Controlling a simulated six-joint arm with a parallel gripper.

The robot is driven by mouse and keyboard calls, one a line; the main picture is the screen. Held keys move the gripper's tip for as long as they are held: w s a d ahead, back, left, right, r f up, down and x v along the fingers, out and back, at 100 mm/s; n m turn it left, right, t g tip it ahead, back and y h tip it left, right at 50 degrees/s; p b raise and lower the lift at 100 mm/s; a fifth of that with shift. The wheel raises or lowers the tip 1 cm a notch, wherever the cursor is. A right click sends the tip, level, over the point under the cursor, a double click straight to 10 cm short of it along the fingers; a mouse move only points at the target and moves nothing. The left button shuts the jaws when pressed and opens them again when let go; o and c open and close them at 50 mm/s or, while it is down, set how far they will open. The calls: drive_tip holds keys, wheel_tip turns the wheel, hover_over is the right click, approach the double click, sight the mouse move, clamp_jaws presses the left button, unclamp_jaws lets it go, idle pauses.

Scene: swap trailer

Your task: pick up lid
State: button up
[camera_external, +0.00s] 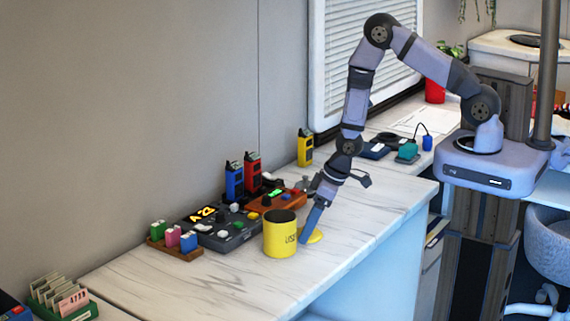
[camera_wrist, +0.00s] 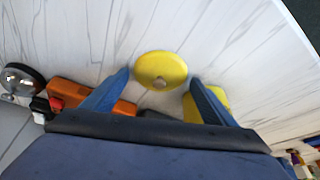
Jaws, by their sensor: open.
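The lid is a flat yellow disc (camera_wrist: 160,70) with a small knob at its middle, lying on the white marbled counter. In the external view the lid (camera_external: 315,237) shows just right of the yellow mug (camera_external: 280,236), partly hidden by my gripper. My gripper (camera_external: 306,238) points down at the lid, fingers low near the counter. In the wrist view my gripper (camera_wrist: 158,80) has its two blue fingers apart, with the lid between and slightly beyond their tips. Part of the yellow mug (camera_wrist: 218,96) shows behind the right finger.
An orange-brown box (camera_external: 276,201) and a dark control panel (camera_external: 222,226) stand behind the mug. Blue (camera_external: 234,181), red (camera_external: 252,173) and yellow (camera_external: 305,147) radios stand near the wall. The counter (camera_external: 370,225) right of the lid is clear up to its front edge.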

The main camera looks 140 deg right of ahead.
drive_tip(key=c, duration=1.1)
drive_tip(key=shift+a, duration=0.15)
drive_tip(key=shift+c, duration=1.3)
drive_tip(key=shift+a+f, duration=0.1)
drive_tip(key=shift+c, duration=0.4)
drive_tip(key=shift+s+a, duration=0.1)
drive_tip(key=shift+r, duration=0.4)
clamp_jaws()
wheel_tip(320, 180, up, 10)
drive_tip(key=p, duration=0.2)
drive_tip(key=shift+d+f, duration=0.25)
drive_tip(key=shift+d, duration=0.05)
